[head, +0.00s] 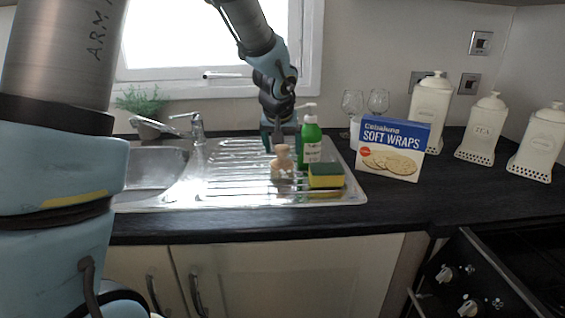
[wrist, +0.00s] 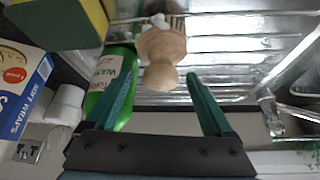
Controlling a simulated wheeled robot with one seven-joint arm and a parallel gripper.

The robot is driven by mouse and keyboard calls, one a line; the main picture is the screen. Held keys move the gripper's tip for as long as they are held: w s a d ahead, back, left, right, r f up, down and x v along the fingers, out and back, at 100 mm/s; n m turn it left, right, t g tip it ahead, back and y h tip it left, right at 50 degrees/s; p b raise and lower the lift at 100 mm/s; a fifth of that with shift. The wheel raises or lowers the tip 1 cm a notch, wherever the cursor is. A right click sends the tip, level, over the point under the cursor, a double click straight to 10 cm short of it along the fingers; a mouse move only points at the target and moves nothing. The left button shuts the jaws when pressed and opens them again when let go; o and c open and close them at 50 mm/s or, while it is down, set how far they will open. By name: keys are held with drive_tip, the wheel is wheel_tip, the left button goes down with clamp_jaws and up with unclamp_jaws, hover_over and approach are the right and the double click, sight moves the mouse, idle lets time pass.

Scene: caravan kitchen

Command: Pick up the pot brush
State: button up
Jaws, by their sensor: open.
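The pot brush (head: 282,160) has a pale wooden knob and stands on the ribbed steel drainer, to the left of the sponge. In the wrist view its wooden knob (wrist: 162,62) shows at the top middle, beyond the fingertips and roughly between their lines. My gripper (head: 270,138) hangs over the drainer, behind the brush in the head view. In the wrist view its two green fingers (wrist: 158,85) are apart with nothing held between them. The brush's bristles are mostly hidden under the knob.
A green soap bottle (head: 311,142) stands close beside the gripper, next to the left finger in the wrist view. A yellow-green sponge (head: 326,176) lies in front. A soft wraps box (head: 390,149) stands right. The sink and tap (head: 197,128) are left.

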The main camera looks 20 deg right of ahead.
clamp_jaws()
idle(0.7)
